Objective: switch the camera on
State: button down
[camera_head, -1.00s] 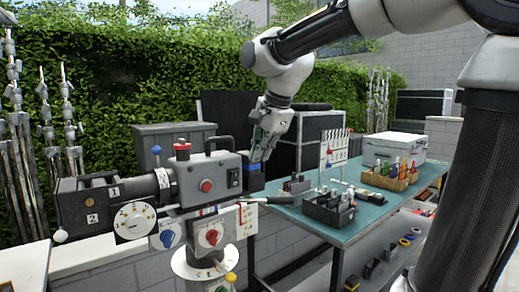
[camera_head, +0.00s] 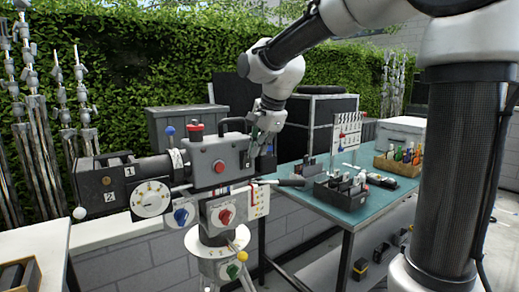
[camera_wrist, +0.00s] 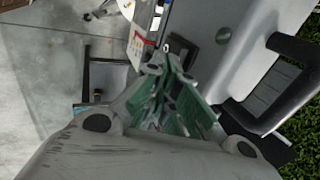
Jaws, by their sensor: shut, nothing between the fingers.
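The film camera (camera_head: 207,170) stands on its mount, its grey body carrying a top handle, a red button (camera_head: 220,166) on its near side and a red knob on top. Its lens and a black box marked 1 and 2 point left. My gripper (camera_head: 262,150) is at the rear right end of the body, its tips partly hidden there. In the wrist view the green-padded fingers of my gripper (camera_wrist: 160,68) are shut and empty, close to the grey camera body (camera_wrist: 235,35) and a dark square part (camera_wrist: 183,50) on it. I cannot tell if they touch.
A teal table (camera_head: 315,222) with a black tool caddy (camera_head: 342,192), a bottle crate (camera_head: 397,165) and a white case stands right of the camera. Below the camera is a mount with coloured knobs (camera_head: 226,216). A pale ledge and hedge lie left and behind.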

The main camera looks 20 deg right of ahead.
jog(key=shift+w+a+r+g, duration=0.2)
jog(key=shift+w+g, duration=0.4)
jog(key=shift+w, duration=0.05)
jog(key=shift+r, duration=0.85)
jog(key=shift+s, duration=0.1)
